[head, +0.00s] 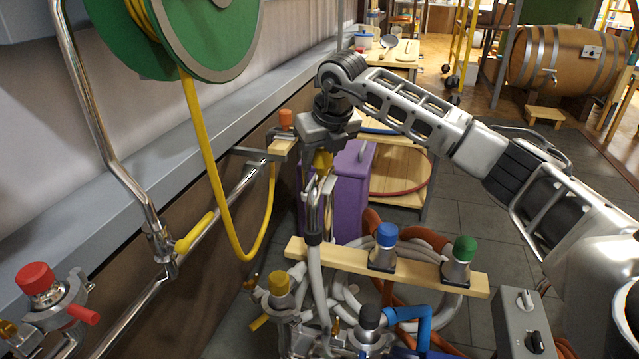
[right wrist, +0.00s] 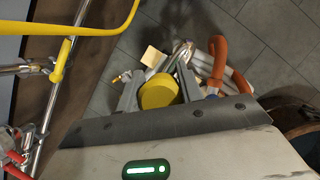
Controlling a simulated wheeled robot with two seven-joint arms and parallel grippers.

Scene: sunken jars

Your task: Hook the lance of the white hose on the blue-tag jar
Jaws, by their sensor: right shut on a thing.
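My right gripper (head: 325,140) is shut on the yellow grip of a metal lance (head: 314,205) and holds it upright in the air. A pale hose (head: 315,270) runs down from the lance's dark collar to coils near the floor. In the right wrist view the round yellow end (right wrist: 158,92) sits between the two fingers. A blue-capped fitting (head: 387,237) stands on a wooden bar (head: 335,256), right of and below the lance. I cannot make out a jar with a blue tag. My left gripper is out of view.
A green-capped fitting (head: 460,255) shares the bar. Yellow-capped (head: 278,283) and black-capped (head: 369,317) fittings stand in front. A purple cabinet (head: 350,190) is behind the lance. A yellow hose (head: 205,140) hangs at left from a green reel (head: 205,35).

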